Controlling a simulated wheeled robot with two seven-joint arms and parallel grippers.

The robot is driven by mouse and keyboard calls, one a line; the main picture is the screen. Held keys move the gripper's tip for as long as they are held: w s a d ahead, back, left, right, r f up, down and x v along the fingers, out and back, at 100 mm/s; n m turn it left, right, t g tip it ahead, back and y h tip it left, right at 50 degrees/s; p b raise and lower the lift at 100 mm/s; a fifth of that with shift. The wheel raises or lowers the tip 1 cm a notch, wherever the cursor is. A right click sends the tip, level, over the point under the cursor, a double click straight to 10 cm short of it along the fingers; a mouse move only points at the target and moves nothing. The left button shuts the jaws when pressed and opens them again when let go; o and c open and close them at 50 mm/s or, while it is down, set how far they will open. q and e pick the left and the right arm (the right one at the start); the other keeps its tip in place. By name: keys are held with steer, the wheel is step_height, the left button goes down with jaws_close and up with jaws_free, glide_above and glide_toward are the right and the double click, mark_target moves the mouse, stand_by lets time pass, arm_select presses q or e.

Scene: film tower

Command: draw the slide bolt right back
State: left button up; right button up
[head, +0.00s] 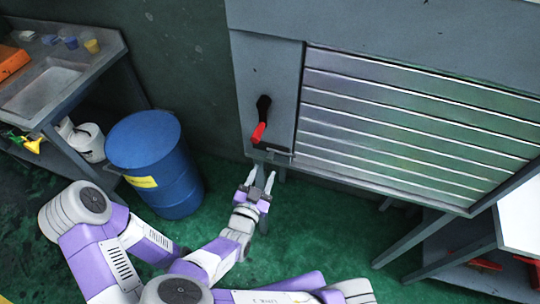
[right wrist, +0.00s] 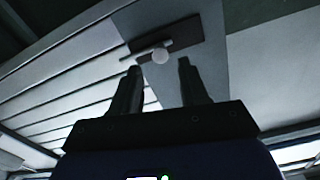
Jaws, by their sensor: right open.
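The slide bolt (head: 274,151) is on the grey front panel, low beside the slatted shutter and under a red-handled lever. The rod reaches past the plate toward the slats. My right gripper (head: 262,175) is open and empty, just below the bolt, fingers pointing up at it. In the right wrist view, the knob appears between and beyond the tips of my right gripper (right wrist: 159,65), apparently untouched. My left gripper is not in view.
The red-handled lever (head: 261,121) hangs just above the bolt. The slatted shutter (head: 410,120) fills the right side. A blue drum (head: 155,160) stands left of my arm, near a sink bench (head: 60,70). Green floor is open below the panel.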

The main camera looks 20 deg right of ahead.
mark_target(270, 156)
steer(key=b+x, duration=0.1)
steer(key=x, duration=0.6)
steer(key=shift+w, duration=0.1)
jaws_close()
